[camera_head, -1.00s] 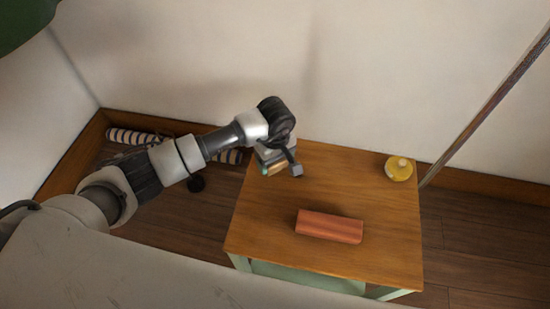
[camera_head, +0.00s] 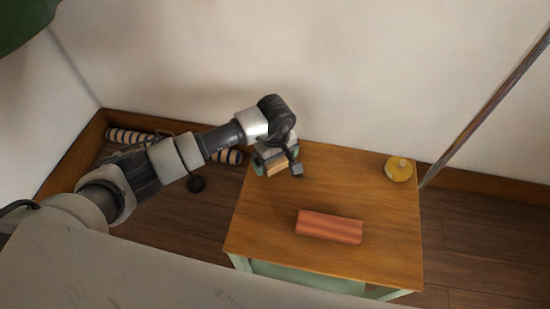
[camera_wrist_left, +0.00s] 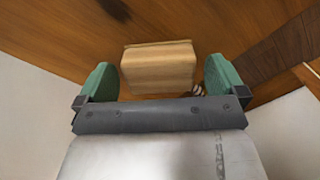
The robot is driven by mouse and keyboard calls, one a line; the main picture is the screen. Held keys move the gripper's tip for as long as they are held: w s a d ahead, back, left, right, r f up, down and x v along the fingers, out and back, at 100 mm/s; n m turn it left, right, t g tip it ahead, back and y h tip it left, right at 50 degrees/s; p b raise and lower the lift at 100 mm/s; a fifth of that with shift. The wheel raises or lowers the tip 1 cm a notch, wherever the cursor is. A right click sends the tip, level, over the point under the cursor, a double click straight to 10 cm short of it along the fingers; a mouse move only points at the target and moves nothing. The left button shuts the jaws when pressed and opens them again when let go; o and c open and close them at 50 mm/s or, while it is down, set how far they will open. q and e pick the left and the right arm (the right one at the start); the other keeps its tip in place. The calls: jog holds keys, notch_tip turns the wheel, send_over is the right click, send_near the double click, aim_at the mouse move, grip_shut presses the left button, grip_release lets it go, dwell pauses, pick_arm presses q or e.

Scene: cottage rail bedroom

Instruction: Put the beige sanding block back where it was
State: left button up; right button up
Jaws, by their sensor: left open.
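The beige sanding block (camera_head: 277,168) is at the far left corner of the small wooden table (camera_head: 350,265). My left gripper (camera_head: 278,166) is over that corner with its jaws open, one finger on each side of the block. In the left wrist view the block (camera_wrist_left: 158,67) lies between the green finger pads (camera_wrist_left: 161,78), with a gap on both sides. It appears to rest on the table, though its underside is hidden. My right gripper is not in view.
A reddish block (camera_head: 329,226) lies near the table's front middle. A yellow round object (camera_head: 398,169) stands at the back right corner. The tabletop between them is clear. A striped roll (camera_head: 128,136) lies on the floor by the wall, and a pole (camera_head: 485,110) leans at right.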

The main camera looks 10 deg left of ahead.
pick_arm(q)
notch_tip(320, 180, up, 11)
jog(key=shift+r, duration=0.15)
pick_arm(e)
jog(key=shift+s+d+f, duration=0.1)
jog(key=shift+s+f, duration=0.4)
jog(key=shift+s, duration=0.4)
